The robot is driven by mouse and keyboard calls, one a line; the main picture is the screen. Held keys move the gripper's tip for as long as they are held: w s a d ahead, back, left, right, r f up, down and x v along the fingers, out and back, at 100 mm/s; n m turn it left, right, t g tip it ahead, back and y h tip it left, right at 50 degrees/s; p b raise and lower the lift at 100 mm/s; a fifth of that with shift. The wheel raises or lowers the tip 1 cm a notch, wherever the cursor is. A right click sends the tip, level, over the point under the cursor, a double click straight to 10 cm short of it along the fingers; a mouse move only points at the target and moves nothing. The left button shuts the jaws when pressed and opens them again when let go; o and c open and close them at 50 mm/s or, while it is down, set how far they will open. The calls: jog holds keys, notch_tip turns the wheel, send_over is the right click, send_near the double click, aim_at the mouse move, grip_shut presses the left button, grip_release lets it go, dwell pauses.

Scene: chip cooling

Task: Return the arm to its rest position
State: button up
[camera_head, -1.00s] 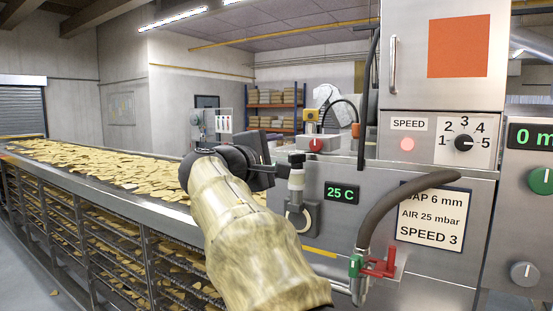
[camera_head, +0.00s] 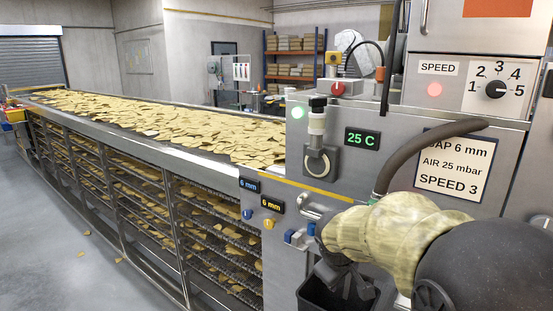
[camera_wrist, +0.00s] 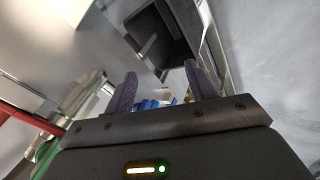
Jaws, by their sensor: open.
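My arm, in a pale yellow cloth sleeve (camera_head: 385,232), lies low at the right of the head view, in front of the machine. My gripper (camera_head: 343,278), dark and partly hidden by the wrist, points down above or in front of a black bin (camera_head: 318,295). I cannot tell its height over the bin. In the wrist view my gripper (camera_wrist: 162,80) shows two purple-grey fingers spread apart with nothing between them. A dark open box shape (camera_wrist: 165,35), likely the bin, is beyond the fingertips.
The steel machine panel (camera_head: 345,180) carries a speed dial (camera_head: 495,90), a 25 C display (camera_head: 362,138) and a grey hose (camera_head: 425,150). A handle (camera_head: 322,212) and small knobs stick out near my wrist. The chip conveyor (camera_head: 170,125) runs left. Floor at the left is mostly clear.

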jog(key=s+f+m+g+y, duration=0.1)
jog(key=s+f+m, duration=0.2)
jog(key=s+f, duration=0.2)
jog(key=s+f+m+g+y, duration=0.1)
jog(key=s+f+m, duration=0.3)
jog(key=s, duration=0.6)
jog(key=shift+s+f+g+y, duration=0.3)
jog(key=shift+s+f+y, duration=0.1)
jog(key=shift+f, duration=0.55)
jog(key=shift+d, duration=0.1)
